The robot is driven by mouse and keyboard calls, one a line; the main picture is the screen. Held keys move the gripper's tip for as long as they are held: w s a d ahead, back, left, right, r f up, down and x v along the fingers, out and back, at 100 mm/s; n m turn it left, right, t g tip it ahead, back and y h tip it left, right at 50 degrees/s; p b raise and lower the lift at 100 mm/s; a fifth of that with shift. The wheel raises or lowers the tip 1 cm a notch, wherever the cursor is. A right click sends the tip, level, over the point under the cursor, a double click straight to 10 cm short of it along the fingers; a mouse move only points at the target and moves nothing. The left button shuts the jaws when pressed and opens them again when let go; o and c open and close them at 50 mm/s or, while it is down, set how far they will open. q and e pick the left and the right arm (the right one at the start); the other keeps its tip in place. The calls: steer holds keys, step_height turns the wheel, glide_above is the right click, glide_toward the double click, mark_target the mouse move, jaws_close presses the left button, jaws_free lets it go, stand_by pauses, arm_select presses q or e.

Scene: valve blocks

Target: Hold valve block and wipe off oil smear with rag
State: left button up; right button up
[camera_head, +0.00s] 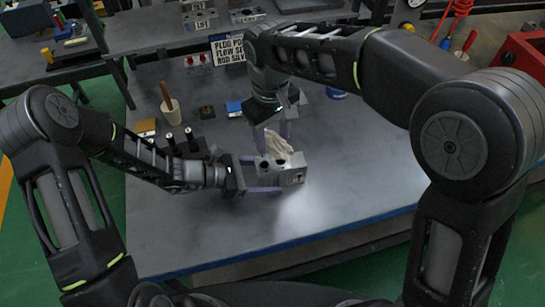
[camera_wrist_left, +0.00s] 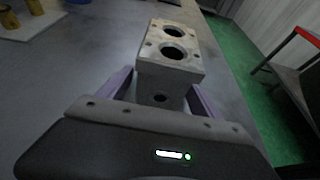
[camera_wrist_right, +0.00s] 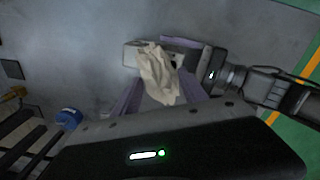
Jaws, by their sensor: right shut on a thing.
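The grey metal valve block (camera_head: 291,178) stands on the table; its top holes show in the left wrist view (camera_wrist_left: 170,62). My left gripper (camera_head: 272,177) is open around the block's near end in that view, a purple finger on each side. Slight gaps seem to separate fingers and block. My right gripper (camera_head: 273,128) is shut on a crumpled cream rag (camera_head: 277,146), which hangs over the block in the head view and covers part of it in the right wrist view (camera_wrist_right: 157,75). Whether the rag touches the block is unclear. I cannot make out an oil smear.
A wooden-handled tool stands in a pale pot (camera_head: 171,111) left of the block. A blue-topped item (camera_head: 234,108) and a sign (camera_head: 228,50) are farther back. More blocks sit on the rear shelf (camera_head: 150,32). The table's front right (camera_head: 350,200) is clear.

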arm_select(q)
steer(key=shift+o, duration=0.3)
steer(key=v, duration=1.1)
steer(key=shift+a+r, duration=0.1)
steer(key=shift+a, duration=0.1)
steer(key=shift+s+a+r, duration=0.1)
steer(key=shift+a+r, duration=0.05)
steer(key=shift+a, duration=0.15)
